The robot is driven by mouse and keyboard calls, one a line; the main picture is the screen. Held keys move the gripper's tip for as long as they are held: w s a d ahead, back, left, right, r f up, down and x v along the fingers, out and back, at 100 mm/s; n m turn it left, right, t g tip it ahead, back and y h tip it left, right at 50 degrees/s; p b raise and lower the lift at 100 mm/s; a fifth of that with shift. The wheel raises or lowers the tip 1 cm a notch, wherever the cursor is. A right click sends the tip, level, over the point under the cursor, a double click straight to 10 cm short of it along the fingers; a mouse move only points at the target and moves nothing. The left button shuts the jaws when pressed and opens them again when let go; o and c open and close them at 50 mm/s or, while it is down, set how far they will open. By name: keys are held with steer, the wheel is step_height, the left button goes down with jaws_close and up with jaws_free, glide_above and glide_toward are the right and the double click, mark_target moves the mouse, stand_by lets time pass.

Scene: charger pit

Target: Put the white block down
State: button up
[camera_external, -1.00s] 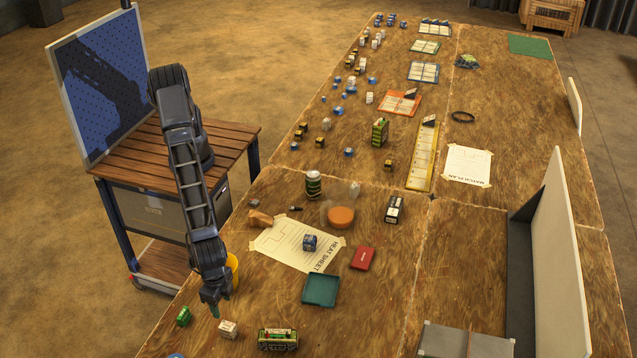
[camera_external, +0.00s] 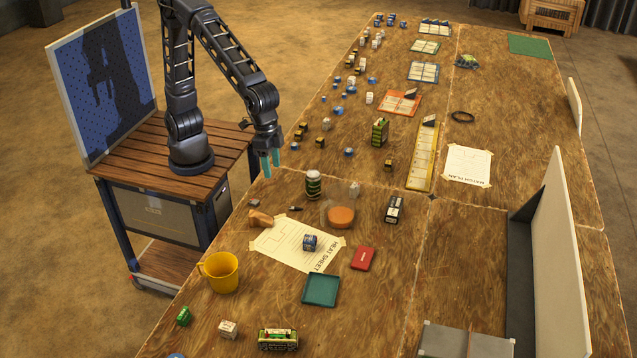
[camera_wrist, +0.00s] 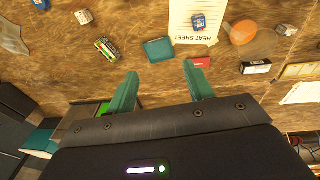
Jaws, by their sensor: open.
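The white block (camera_external: 228,329) sits on the wooden table near its front left edge. It also shows at the upper left of the wrist view (camera_wrist: 83,17). My gripper (camera_external: 271,169) is open, with its teal fingers (camera_wrist: 162,70) apart and nothing between them. It hangs above the table's left edge, well behind the white block and clear of it.
A teal tray (camera_external: 320,290), red box (camera_external: 363,258) and taped heat sheet (camera_external: 285,243) lie to the right. A can (camera_external: 313,184) stands near my gripper.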

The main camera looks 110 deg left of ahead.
steer(key=s+a+r, duration=0.3)
steer(key=a, duration=0.3)
steer(key=s+a+r, duration=0.3)
steer(key=a, duration=0.4)
steer(key=s+a+f+t+y, duration=0.1)
steer(key=s+a+t, duration=0.2)
steer(key=s+a, duration=1.6)
steer(key=s, duration=0.4)
steer(key=shift+a, duration=0.2)
